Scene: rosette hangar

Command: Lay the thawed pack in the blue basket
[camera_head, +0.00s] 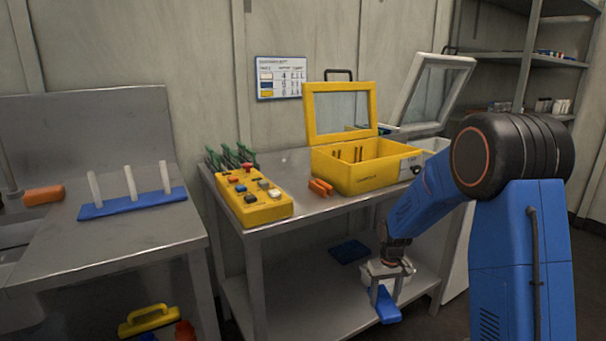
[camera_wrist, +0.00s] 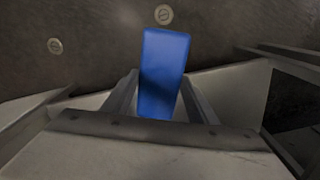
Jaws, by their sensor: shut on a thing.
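A blue pack (camera_head: 388,309) is held in my gripper (camera_head: 386,293), which points down in front of the steel table at the right. In the wrist view, the blue pack (camera_wrist: 165,70) sits between the two fingers of my gripper (camera_wrist: 160,92) and sticks out past them. The gripper is shut on it. The pack is at about the height of the lower shelf in the head view; I cannot tell whether it touches anything. I cannot make out a blue basket in either view. Whether the pack is thawed cannot be seen.
A flat dark blue item (camera_head: 350,251) lies on the lower shelf (camera_head: 300,300). On the tabletop are an open yellow case (camera_head: 365,177), a yellow button box (camera_head: 262,205) and orange items (camera_head: 321,187). A white open-lidded unit (camera_head: 437,147) stands at right. A blue rack (camera_head: 132,203) is left.

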